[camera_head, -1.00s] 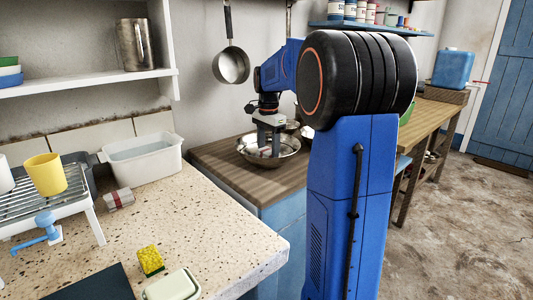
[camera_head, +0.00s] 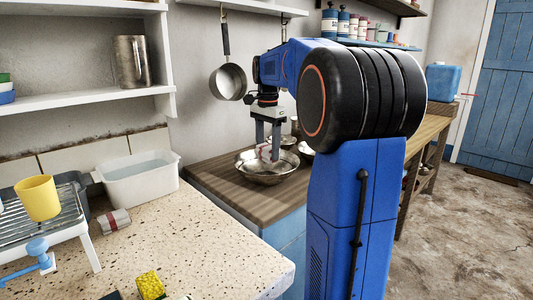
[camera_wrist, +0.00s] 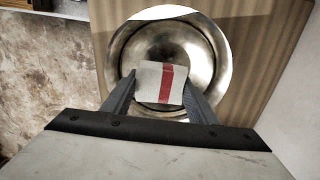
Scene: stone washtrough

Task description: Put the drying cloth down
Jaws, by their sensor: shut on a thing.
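The drying cloth (camera_wrist: 150,82) is a small white folded piece with a red stripe. In the wrist view it is between the two fingers of my gripper (camera_wrist: 160,96), which is shut on it. In the head view my gripper (camera_head: 267,143) points down over a wide metal bowl (camera_head: 250,174), with the cloth (camera_head: 265,153) showing at its fingertips. The bowl (camera_wrist: 205,50) is below the cloth in the wrist view. I cannot tell the exact gap between cloth and bowl.
The bowl stands on a wooden counter (camera_head: 220,187), with smaller metal vessels beside it. A pan (camera_head: 228,82) hangs on the wall behind. At left, the speckled worktop (camera_head: 190,235) holds a white tub (camera_head: 140,181), a striped roll (camera_head: 114,221), a rack and a yellow cup (camera_head: 38,198).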

